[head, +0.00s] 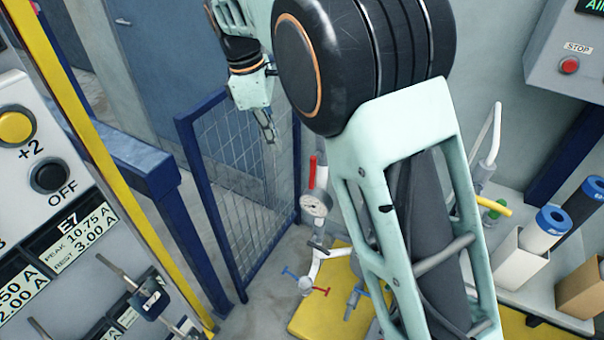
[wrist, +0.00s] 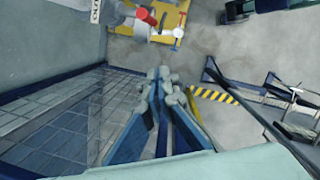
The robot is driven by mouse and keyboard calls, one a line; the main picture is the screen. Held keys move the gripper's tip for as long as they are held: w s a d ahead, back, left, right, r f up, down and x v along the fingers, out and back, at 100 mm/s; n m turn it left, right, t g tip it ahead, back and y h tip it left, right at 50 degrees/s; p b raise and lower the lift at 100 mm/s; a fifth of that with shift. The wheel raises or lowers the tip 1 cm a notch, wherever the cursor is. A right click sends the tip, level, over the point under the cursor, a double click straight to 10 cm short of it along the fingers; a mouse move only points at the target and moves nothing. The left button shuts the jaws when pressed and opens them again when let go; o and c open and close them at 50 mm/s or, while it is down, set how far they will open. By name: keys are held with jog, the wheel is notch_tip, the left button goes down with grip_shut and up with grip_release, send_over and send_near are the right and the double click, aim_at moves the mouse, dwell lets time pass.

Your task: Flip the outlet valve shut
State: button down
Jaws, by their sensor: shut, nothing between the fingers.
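A red lever (head: 312,172) stands nearly upright above a round pressure gauge (head: 315,203) on a pipe, low in the middle of the head view. I cannot be sure that this is the outlet valve's handle. A red handle (wrist: 146,17) also shows at the top of the wrist view, near a partly cut-off label (wrist: 95,10). My gripper (head: 270,136) is above and left of the red lever, apart from it, pointing down. Its fingers (wrist: 165,82) are together and empty in the wrist view. My arm hides part of the pipework on the right.
A blue mesh fence (head: 238,205) stands behind and left. A yellow lever (head: 495,207) and filter cylinders (head: 544,230) are at right.

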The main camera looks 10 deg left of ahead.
aim_at(312, 173)
dwell(0.3)
jog(key=w+d+f, duration=0.1)
jog(key=d+f, duration=0.4)
jog(key=f, duration=0.5)
jog(key=shift+d, duration=0.4)
